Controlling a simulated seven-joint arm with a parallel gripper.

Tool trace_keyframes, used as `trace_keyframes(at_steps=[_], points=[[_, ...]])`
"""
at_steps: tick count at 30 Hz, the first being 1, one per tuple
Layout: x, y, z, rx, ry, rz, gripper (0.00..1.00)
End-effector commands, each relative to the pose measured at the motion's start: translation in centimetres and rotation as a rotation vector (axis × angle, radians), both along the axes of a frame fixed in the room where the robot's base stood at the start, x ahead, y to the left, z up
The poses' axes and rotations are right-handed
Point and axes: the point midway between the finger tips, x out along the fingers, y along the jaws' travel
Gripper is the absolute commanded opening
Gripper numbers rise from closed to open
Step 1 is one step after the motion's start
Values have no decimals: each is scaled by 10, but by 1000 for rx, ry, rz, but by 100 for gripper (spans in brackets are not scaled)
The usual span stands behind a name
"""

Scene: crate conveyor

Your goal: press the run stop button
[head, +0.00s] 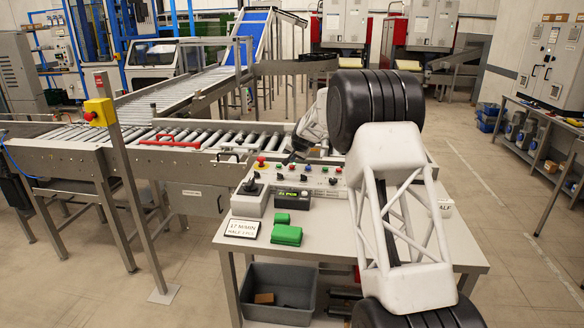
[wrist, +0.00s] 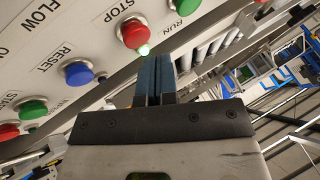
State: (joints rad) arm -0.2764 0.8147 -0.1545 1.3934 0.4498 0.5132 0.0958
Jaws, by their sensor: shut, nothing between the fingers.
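In the wrist view a red button (wrist: 133,33) under the label STOP sits on the pale control panel (wrist: 40,60). A green button (wrist: 186,6) labelled RUN is to its right. A small bright green spot shows at the red button's lower edge. My gripper (wrist: 155,62) is shut and empty, its blue-grey fingertips just below and right of the red button. I cannot tell whether they touch it. In the head view the control panel (head: 328,182) stands on a grey table, and my arm hides part of it.
A blue button (wrist: 78,73) labelled RESET, another green button (wrist: 32,108) and another red button (wrist: 8,131) are close by on the panel. The roller conveyor (head: 225,135) runs behind.

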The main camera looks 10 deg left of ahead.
Motion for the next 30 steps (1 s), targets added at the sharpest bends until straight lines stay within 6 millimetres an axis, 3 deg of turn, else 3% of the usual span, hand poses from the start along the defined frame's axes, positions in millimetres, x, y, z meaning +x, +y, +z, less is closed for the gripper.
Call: trace_keyframes(at_steps=[30], points=[[0,0,-9,0,0,0,0]])
